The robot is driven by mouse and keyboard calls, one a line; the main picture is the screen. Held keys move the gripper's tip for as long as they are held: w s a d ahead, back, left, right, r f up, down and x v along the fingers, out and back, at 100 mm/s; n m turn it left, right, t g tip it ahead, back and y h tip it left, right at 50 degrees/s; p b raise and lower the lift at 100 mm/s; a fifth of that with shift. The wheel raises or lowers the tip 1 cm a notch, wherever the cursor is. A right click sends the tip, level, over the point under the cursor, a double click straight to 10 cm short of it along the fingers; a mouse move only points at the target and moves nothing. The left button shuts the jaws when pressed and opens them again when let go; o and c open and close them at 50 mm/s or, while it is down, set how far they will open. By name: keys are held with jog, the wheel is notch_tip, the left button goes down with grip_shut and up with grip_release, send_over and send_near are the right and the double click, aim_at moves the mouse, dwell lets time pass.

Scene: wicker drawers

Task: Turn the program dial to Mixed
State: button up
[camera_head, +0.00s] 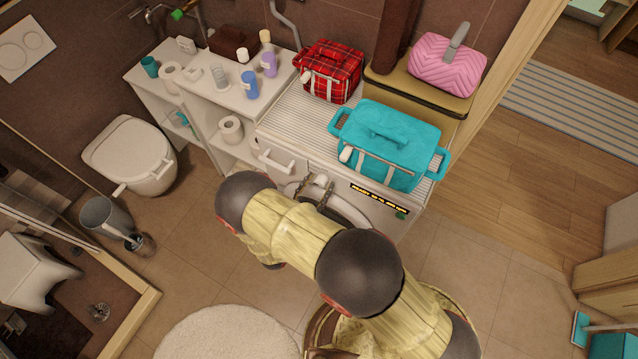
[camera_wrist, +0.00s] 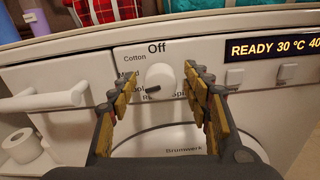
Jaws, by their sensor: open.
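The white program dial (camera_wrist: 160,78) is on the front panel of the white washing machine (camera_wrist: 70,75). It shows in the wrist view with "Off" above it and "Cotton" at its upper left. A label at the left and those below are partly hidden by my fingers and the dial. A dark mark shows on the dial's lower left part. My gripper (camera_wrist: 157,82) is open, with one finger on each side of the dial; I cannot tell whether they touch it.
A lit display (camera_wrist: 275,47) reads "READY 30 °C" right of the dial, with buttons (camera_wrist: 288,72) below. A white handle (camera_wrist: 40,102) is at the left. A turquoise container (camera_head: 390,145) and red plaid bag (camera_head: 330,72) stand on the machine top.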

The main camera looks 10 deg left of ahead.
jog(key=shift+w+d, duration=0.2)
jog(key=shift+w, duration=0.15)
jog(key=shift+c, duration=0.3)
jog(key=c, duration=1.1)
